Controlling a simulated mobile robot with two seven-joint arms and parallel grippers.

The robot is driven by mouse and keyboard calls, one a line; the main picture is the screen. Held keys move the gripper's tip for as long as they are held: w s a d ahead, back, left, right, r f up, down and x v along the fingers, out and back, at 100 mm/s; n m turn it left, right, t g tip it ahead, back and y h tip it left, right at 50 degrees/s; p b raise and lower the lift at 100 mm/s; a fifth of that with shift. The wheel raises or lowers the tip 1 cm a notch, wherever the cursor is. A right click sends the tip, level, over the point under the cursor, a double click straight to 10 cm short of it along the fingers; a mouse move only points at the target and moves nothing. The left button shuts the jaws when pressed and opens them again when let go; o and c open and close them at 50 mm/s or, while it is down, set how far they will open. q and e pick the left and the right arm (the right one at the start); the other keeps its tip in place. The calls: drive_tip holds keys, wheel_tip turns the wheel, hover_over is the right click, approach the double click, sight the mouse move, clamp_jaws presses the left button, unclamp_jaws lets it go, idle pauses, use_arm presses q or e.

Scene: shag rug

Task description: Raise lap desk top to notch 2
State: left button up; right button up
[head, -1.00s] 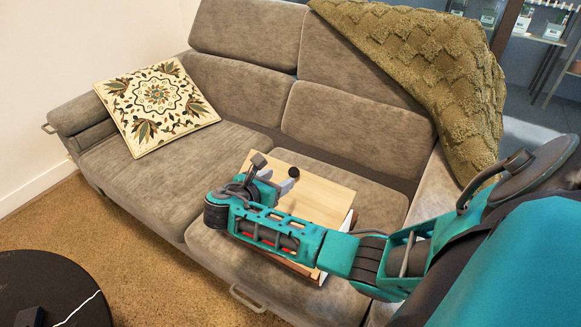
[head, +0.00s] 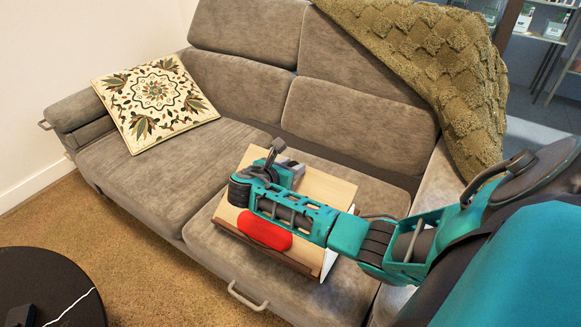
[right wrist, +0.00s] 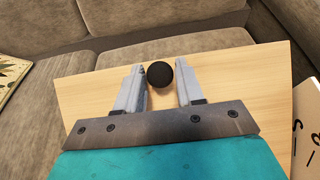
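The lap desk, with a light wood top (head: 325,190), rests on the sofa's right seat cushion. A dark round knob (right wrist: 160,74) shows above the top in the right wrist view; my arm hides it in the head view. My right gripper (head: 292,172) is over the top; its fingers (right wrist: 162,88) stand apart, with the knob at the gap between their tips. I cannot tell whether they touch it. A white panel with black marks (right wrist: 308,125) stands at the desk's right side; its notch reading is not legible. My left gripper is not in view.
A red oval thing (head: 264,230) lies at the desk's front, below my right arm. A patterned cushion (head: 155,98) lies on the sofa's left seat, and a green blanket (head: 430,70) drapes the right back. A black round table (head: 60,290) stands front left.

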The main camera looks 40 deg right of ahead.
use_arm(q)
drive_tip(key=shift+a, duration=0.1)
use_arm(e)
clamp_jaws()
drive_tip(key=shift+s+a+r+h+p, duration=0.15)
drive_tip(key=shift+a+r+h+p, duration=0.25)
drive_tip(key=shift+p, duration=0.6)
drive_tip(key=shift+a+r+p, duration=0.2)
drive_tip(key=shift+r+p, duration=0.05)
drive_tip(key=shift+p, duration=0.1)
drive_tip(key=shift+f, duration=0.15)
drive_tip(key=shift+o, duration=1.9)
unclamp_jaws()
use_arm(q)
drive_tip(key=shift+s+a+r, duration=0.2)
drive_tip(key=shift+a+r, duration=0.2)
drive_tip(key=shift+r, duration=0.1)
use_arm(e)
drive_tip(key=shift+a, duration=0.1)
